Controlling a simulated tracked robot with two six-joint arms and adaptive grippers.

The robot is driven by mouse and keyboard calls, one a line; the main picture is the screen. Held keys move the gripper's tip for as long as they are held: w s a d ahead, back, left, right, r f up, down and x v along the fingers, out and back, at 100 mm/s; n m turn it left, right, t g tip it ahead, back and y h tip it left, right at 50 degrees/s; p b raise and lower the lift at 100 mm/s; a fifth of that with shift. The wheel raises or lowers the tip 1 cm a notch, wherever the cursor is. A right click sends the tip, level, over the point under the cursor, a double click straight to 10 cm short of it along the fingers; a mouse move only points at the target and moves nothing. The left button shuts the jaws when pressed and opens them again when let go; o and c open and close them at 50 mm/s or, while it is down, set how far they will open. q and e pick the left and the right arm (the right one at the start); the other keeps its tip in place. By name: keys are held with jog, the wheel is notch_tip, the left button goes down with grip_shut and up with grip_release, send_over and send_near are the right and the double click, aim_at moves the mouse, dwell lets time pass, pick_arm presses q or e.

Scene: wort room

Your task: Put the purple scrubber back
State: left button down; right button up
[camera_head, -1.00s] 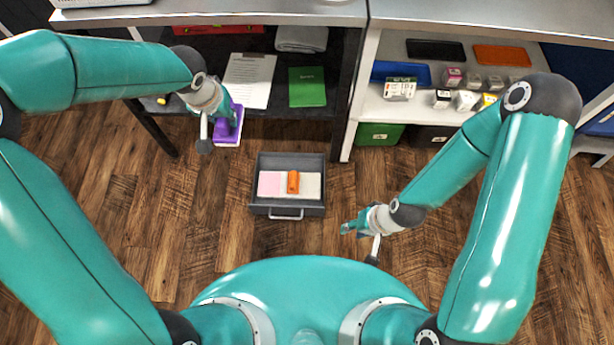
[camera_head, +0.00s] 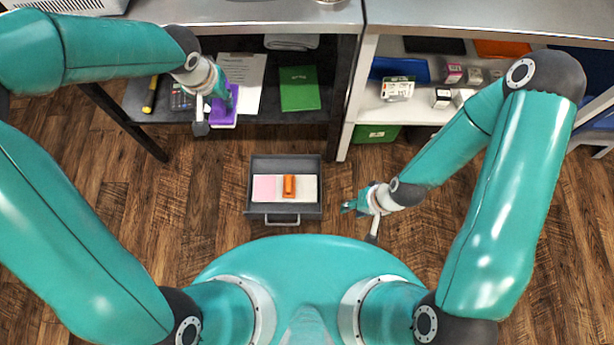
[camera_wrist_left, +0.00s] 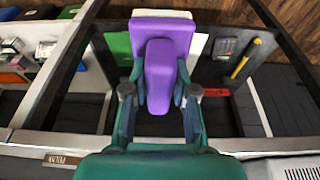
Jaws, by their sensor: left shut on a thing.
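The purple scrubber (camera_head: 219,104) has a purple top and handle and a white underside. My left gripper (camera_head: 226,97) is shut on it and holds it in front of the dark shelf under the left bench. In the left wrist view the scrubber (camera_wrist_left: 161,70) stands between the two fingers (camera_wrist_left: 159,85), which grip its raised handle. My right gripper (camera_head: 358,204) hangs over the floor, right of the open drawer; its fingers are too small to tell open from shut.
The open grey drawer (camera_head: 284,208) holds pink and white pads and an orange object (camera_head: 289,185). The right white shelf (camera_head: 385,116) holds small boxes.

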pick_arm(q)
jog(key=shift+s+a, duration=0.1)
jog(key=shift+a, duration=0.1)
jog(key=shift+d+f+b, duration=0.1)
jog(key=shift+f+b, duration=0.25)
jog(key=shift+f, duration=0.05)
jog(key=w+d+f+m+h+b, duration=0.1)
jog(key=w+d+f+m+b, duration=0.15)
jog(key=d+f+b, duration=0.7)
jog(key=w+d+f+m+b, duration=0.1)
jog(key=d+f+m+b, duration=0.2)
jog(key=f+b, duration=1.35)
jog(key=w+d+f+m+h+b, duration=0.15)
jog(key=d+f+m+b, duration=0.35)
jog(key=f, duration=1.7)
jog(key=shift+n+g, duration=0.4)
jog(key=shift+n, duration=0.45)
jog(key=shift+d+f+b, duration=0.2)
jog(key=shift+f+b, duration=0.9)
jog(key=shift+f, duration=2.35)
jog(key=shift+d+f+b, duration=0.15)
jog(key=shift+f+b, duration=1)
jog(key=shift+f, duration=2.25)
jog(key=shift+d+f+b, duration=0.2)
jog(key=shift+f+b, duration=0.9)
jog(key=shift+f, duration=2.35)
jog(key=shift+r, duration=0.1)
